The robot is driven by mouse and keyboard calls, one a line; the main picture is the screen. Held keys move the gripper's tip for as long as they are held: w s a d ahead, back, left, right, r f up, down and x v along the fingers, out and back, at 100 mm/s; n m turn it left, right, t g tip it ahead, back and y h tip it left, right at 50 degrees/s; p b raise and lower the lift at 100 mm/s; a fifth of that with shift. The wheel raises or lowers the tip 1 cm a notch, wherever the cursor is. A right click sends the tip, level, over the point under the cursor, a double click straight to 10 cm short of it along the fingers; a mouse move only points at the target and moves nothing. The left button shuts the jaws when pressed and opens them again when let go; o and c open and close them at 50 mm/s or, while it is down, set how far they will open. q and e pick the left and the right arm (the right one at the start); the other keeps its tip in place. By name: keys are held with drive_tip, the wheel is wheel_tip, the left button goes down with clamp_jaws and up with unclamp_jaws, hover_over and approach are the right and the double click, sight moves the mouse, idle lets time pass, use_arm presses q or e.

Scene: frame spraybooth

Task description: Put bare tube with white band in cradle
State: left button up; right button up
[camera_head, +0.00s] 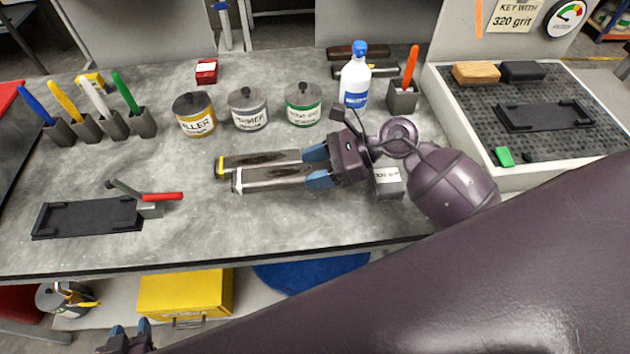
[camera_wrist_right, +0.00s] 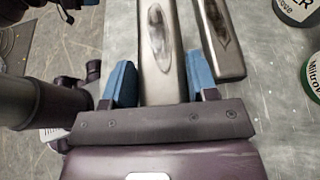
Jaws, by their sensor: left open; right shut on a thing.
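The bare tube with the white band (camera_head: 265,178) is grey with a dark streak along its top; its white band is at the left end. My right gripper (camera_head: 318,167) is shut on its right end, and the right wrist view shows the tube (camera_wrist_right: 160,50) between the blue fingers. I cannot tell whether it touches the bench. A similar tube with a yellow band (camera_head: 255,163) lies just behind it, outside the fingers. A black cradle-like holder (camera_head: 85,218) with a red-handled clamp (camera_head: 150,203) is at the bench's left. My left gripper (camera_head: 130,332) is open and empty at the bottom left.
Several lidded tins, such as the filler tin (camera_head: 195,115), and a white bottle (camera_head: 355,80) stand behind the tubes. A second black holder (camera_head: 545,115) lies on the perforated tray (camera_head: 465,110) at right. The bench between tubes and left holder is clear.

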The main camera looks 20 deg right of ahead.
sight(315, 193)
drive_tip(key=shift+f, duration=2.6)
drive_tip(key=shift+f, duration=0.15)
drive_tip(key=o, duration=1)
